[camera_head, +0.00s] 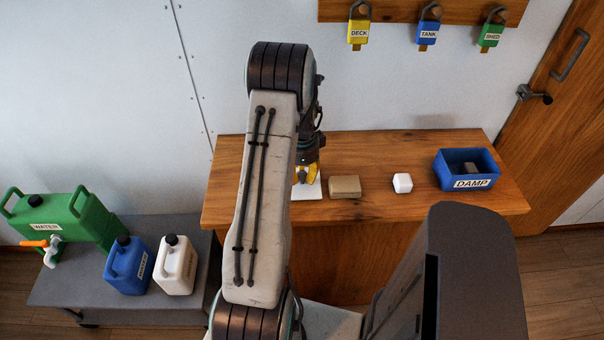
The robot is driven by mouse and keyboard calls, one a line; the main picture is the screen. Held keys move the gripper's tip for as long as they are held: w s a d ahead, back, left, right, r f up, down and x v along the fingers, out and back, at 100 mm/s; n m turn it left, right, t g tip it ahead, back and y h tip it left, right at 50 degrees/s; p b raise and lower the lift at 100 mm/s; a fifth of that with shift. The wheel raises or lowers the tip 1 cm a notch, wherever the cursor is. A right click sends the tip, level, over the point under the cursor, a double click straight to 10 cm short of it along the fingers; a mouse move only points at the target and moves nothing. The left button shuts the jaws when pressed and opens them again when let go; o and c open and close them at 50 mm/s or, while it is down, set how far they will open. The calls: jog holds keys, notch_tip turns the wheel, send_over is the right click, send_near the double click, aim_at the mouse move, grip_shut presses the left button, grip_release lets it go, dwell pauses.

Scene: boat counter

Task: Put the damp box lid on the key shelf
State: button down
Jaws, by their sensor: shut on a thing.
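My gripper (306,174), with yellow fingers, points down over the left part of the wooden counter. It is shut on a flat white piece (308,192), seemingly the lid, at or just above the counter; my arm hides part of it. The blue box labelled DAMP (468,184) stands open at the counter's right, with a grey thing (466,168) inside. The wooden key board (395,10) is on the wall at the top, cut off by the picture edge; whether it has a shelf surface does not show.
A tan block (344,187) and a white block (402,183) lie on the counter (380,146). Yellow DECK, blue TANK and green SHED tags hang from the board. Green, blue and white jugs stand on a grey cart (75,290) at the left. A wooden door (560,120) is at the right.

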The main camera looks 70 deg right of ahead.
jog(key=c, duration=1.1)
grip_release()
jog(key=shift+f, duration=0.1)
notch_tip(320, 180, up, 10)
jog(key=shift+f+b, duration=0.2)
jog(key=shift+b, duration=0.45)
jog(key=shift+a+r+b, duration=0.1)
jog(key=shift+r+b, duration=0.75)
jog(key=shift+r, duration=0.45)
